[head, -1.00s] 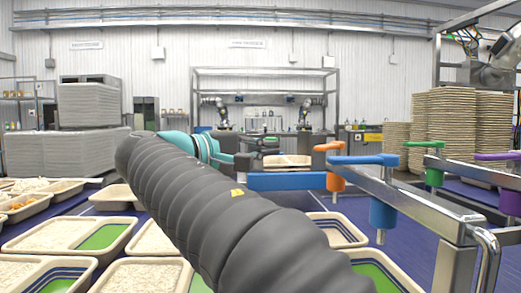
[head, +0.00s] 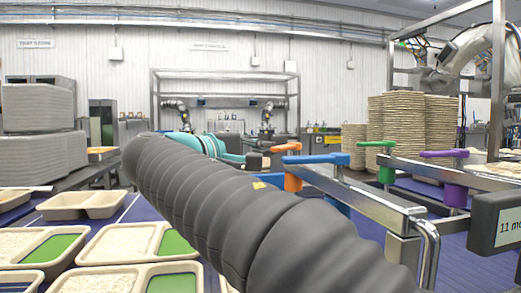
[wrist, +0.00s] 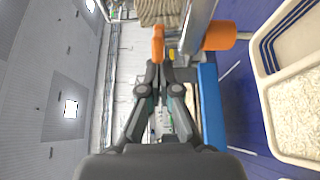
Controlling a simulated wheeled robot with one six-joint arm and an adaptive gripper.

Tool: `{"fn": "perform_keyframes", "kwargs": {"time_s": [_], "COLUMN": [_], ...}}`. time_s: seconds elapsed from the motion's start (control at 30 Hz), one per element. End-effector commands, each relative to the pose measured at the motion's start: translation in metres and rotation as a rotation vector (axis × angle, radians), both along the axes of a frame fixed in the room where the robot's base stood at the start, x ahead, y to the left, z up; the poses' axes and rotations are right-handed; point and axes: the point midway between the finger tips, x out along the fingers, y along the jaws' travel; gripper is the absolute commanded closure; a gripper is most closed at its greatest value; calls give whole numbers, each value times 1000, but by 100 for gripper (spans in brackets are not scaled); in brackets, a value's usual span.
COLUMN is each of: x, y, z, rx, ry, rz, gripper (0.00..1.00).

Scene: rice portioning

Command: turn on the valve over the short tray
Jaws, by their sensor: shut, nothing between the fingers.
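A metal rail carries valves with coloured handles: orange (head: 293,180), blue (head: 318,159), green (head: 386,172) and purple (head: 455,194). My gripper (head: 254,161) is partly hidden behind my dark arm, left of the orange valve. In the wrist view my gripper (wrist: 159,68) is shut and empty, its tips at the near end of the orange handle (wrist: 158,42); I cannot tell whether they touch. The orange valve body (wrist: 219,36) is to the right. Beside it, a tray (wrist: 262,95) holds rice and shows blue stripes. I cannot tell which tray is the short one.
Trays with rice and green areas (head: 101,247) cover the blue surface at left. A dark sign (head: 474,222) stands at the near right. Stacked trays (head: 425,124) and another robot arm (head: 470,50) are behind the rail. A blue bar (wrist: 211,108) runs beside my gripper.

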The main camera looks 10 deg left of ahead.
Motion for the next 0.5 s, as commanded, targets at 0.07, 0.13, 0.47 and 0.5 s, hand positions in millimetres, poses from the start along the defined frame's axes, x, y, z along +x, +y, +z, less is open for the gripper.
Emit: {"fn": "perform_keyframes", "kwargs": {"time_s": [0.07,0.13,0.47,0.5], "x": [0,0,-13,-13], "y": [0,-1,-20,-19], "z": [0,0,0,0], "rx": [0,0,1,0], "ry": [0,0,-1,0], "rz": [0,0,0,0], "gripper": [100,100,100,100]}}
